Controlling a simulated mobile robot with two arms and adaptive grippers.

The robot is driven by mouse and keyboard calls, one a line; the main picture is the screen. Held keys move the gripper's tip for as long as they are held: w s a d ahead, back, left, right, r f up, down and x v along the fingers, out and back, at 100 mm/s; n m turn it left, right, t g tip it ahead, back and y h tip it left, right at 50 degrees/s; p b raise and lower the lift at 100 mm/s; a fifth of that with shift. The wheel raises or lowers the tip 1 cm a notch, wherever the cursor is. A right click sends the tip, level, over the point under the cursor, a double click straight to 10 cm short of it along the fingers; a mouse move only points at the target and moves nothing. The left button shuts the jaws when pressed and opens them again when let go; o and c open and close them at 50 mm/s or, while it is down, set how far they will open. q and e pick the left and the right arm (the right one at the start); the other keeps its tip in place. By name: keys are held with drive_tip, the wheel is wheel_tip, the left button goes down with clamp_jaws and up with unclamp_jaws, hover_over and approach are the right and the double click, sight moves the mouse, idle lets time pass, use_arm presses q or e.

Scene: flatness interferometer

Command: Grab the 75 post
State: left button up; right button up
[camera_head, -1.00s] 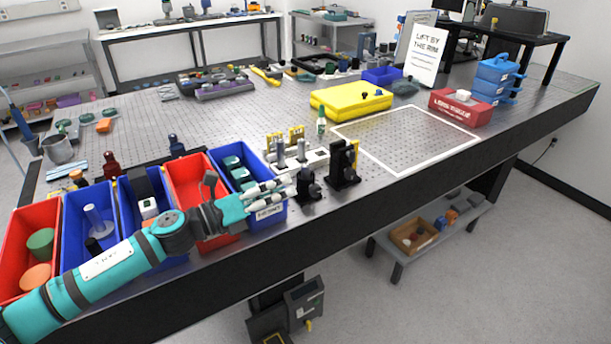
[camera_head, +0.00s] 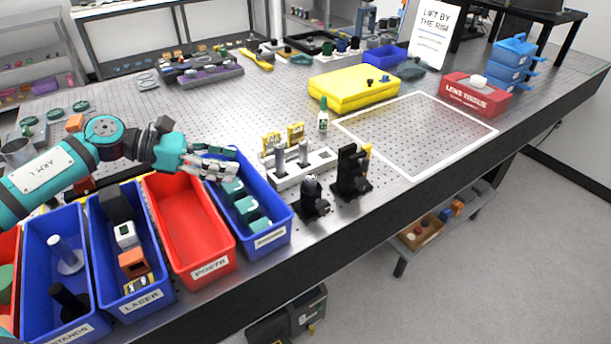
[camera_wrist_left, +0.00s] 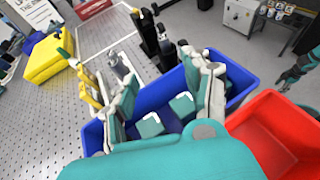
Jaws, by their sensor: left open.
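A white rack (camera_head: 316,169) on the table holds two upright grey metal posts, a left one (camera_head: 280,158) and a right one (camera_head: 303,153). Yellow tags (camera_head: 295,134) stand behind them, too small to read, so I cannot tell which post is the 75. My left gripper (camera_head: 234,163) is open and empty, above the blue bin left of the rack. In the left wrist view its spread fingers (camera_wrist_left: 165,80) show over that bin, with a post (camera_wrist_left: 118,66) beyond the left finger. A teal part of my right arm shows at that view's right edge; its jaws are unclear.
The blue bin (camera_head: 279,236) holds teal blocks. Beside it stands an empty red bin labelled POSTS (camera_head: 212,270). Two black mounts (camera_head: 352,180) stand right of the rack near the table edge. A green-capped bottle (camera_head: 323,122) and yellow case (camera_head: 352,93) are behind.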

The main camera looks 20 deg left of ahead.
use_arm(q)
drive_tip(key=p, duration=0.4)
approach(307, 177)
drive_tip(key=p+x, duration=0.4)
drive_tip(key=x, duration=0.4)
drive_tip(key=shift+w+d, duration=0.15)
drive_tip(key=shift+d, duration=0.05)
drive_tip(key=shift+w+d+f, duration=0.1)
drive_tip(key=shift+d+f, duration=0.05)
drive_tip(key=shift+d, duration=0.1)
drive_tip(key=shift+f, duration=0.1)
drive_tip(key=c, duration=0.3)
clamp_jaws()
use_arm(e)
wheel_tip(307, 177, up, 8)
drive_tip(key=s+d, duration=0.1)
drive_tip(key=s, duration=0.2)
drive_tip(key=shift+d+r, duration=0.15)
drive_tip(key=shift+d, duration=0.1)
drive_tip(key=shift+w, duration=0.1)
